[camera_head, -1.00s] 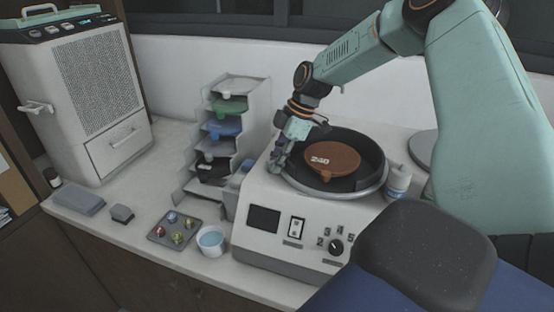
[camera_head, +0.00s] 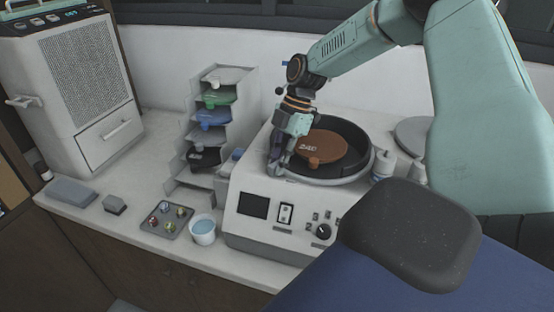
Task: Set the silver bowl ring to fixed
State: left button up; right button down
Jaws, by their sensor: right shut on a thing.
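The polishing machine (camera_head: 262,236) stands at the counter's front, right of the picture's middle. Its silver bowl ring (camera_head: 330,184) runs around the black bowl (camera_head: 355,138). A brown disc (camera_head: 324,149) marked with a number lies in the bowl. My right gripper (camera_head: 276,166) points down at the left side of the ring. Its fingers are shut there, and they hide what they hold; it looks like a part at the ring's left edge. My left gripper is not in view.
A stepped rack (camera_head: 217,110) with coloured discs stands left of the machine. A tray of small knobs (camera_head: 167,219) and a white cup (camera_head: 203,230) sit before it. White bottles (camera_head: 384,165) stand right of the bowl. A white cabinet (camera_head: 72,95) is at far left.

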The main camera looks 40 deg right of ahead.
jog(key=c, duration=1.6)
grip_release()
jog(key=shift+s+a, duration=0.15)
jog(key=shift+s, duration=0.1)
jog(key=o, duration=0.3)
jog(key=shift+w, duration=0.2)
jog(key=shift+r, duration=0.1)
jog(key=v, duration=1.2)
